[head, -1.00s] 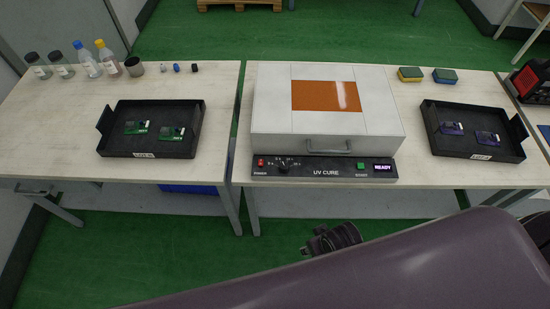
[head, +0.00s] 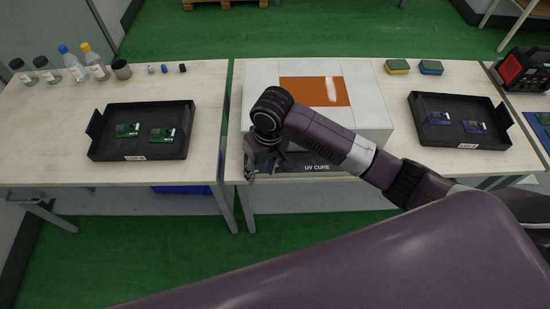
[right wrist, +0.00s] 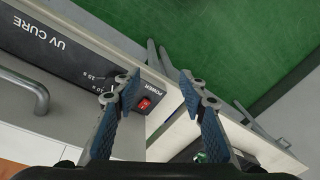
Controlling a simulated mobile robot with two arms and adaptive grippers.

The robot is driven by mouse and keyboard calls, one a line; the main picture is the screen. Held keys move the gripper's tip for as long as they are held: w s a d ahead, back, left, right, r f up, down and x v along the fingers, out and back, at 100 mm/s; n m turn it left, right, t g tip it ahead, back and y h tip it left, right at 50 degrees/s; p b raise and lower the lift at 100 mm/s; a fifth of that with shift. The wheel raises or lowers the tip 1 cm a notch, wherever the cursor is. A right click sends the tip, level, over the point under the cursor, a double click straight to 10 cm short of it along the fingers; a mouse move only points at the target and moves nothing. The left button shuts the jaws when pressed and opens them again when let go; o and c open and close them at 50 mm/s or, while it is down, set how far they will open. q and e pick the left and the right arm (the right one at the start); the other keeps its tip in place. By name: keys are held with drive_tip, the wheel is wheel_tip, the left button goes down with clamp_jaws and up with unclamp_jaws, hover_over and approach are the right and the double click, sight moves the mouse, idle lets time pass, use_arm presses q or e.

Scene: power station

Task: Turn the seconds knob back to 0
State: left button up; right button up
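The UV cure box (head: 262,78) stands on the right bench, with its black control panel (head: 318,167) along the front edge. My right gripper (head: 262,170) hangs over the panel's left end in the head view. In the right wrist view the gripper (right wrist: 157,82) is open, with nothing between its blue-padded fingers. The seconds knob is hidden by my arm in the head view. My left gripper is not in view.
A red power switch (right wrist: 146,103) sits between the fingers in the right wrist view. A metal handle (right wrist: 25,88) is on the box front. Black trays (head: 180,145) and (head: 462,140) with boards stand on either side. Sponges (head: 397,67) lie behind.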

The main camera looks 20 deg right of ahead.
drive_tip(key=shift+m+g+h, duration=0.3)
drive_tip(key=shift+m+h, duration=0.4)
drive_tip(key=shift+m, duration=0.2)
drive_tip(key=w+d+r, duration=0.1)
drive_tip(key=d, duration=0.1)
drive_tip(key=w+d+r, duration=0.1)
drive_tip(key=w, duration=0.1)
drive_tip(key=w+d+r, duration=0.1)
drive_tip(key=w+d, duration=0.1)
drive_tip(key=shift+w+d, duration=0.15)
drive_tip(key=shift+d, duration=0.2)
wheel_tip(320, 180, down, 8)
drive_tip(key=shift+r+p, duration=0.2)
drive_tip(key=shift+p, duration=0.35)
clamp_jaws()
